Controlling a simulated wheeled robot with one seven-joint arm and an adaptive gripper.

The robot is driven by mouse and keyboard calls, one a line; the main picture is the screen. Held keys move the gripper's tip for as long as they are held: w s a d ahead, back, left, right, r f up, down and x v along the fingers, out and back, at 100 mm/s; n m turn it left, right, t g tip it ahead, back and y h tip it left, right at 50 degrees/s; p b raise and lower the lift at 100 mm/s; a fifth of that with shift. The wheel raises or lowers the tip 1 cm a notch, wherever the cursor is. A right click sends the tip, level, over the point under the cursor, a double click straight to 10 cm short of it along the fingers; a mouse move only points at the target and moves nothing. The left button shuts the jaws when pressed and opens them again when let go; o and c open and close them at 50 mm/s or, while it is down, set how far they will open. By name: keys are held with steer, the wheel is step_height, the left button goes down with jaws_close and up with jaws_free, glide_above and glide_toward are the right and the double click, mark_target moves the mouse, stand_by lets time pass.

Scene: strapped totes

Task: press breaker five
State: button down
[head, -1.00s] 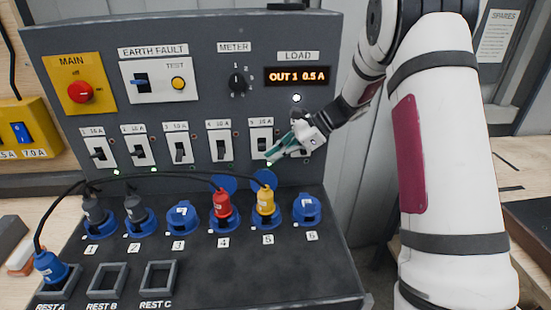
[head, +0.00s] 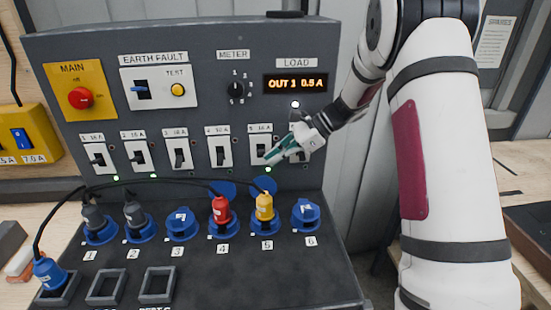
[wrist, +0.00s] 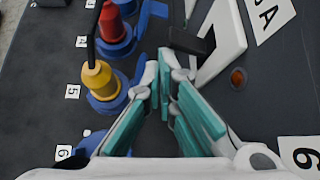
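Breaker five (head: 256,142) is a white-framed switch with a dark lever, second from the right in the breaker row. Its frame (wrist: 229,40) and black lever (wrist: 188,42) also show in the wrist view. My gripper (head: 268,160), with green-padded fingers, is at the lower edge of breaker five. In the wrist view my gripper (wrist: 168,62) has its fingertips together with nothing visible between them. They are close to the lever's free end; I cannot tell whether they touch it. A green lamp (head: 268,170) glows just below breaker five.
Breaker six (head: 301,154) is partly hidden behind my gripper. Breaker four (head: 219,147) stands to the left. Below, a yellow plug (head: 264,206) sits in socket five and a red plug (head: 221,209) in socket four. The load display (head: 297,83) reads OUT 1 0.5 A.

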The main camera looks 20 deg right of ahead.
steer(key=v, duration=1.2)
steer(key=s+a+r+n+g+h, duration=0.1)
steer(key=s+a+r+n+h, duration=0.1)
steer(key=s+a+r+n, duration=0.5)
steer(key=s+a+n+t+h, duration=0.1)
steer(key=s+n+h, duration=0.3)
steer(key=s, duration=0.8)
steer(key=s+a+f+n+t+h, duration=0.1)
steer(key=s+n+t+h, duration=0.1)
steer(key=s+n, duration=0.6)
steer(key=s+h, duration=0.1)
steer(key=s, duration=0.4)
steer(key=shift+s+a+n+h, duration=0.15)
steer(key=shift+a+n+h, duration=0.05)
steer(key=shift+n+h, duration=0.2)
steer(key=shift+f, duration=0.15)
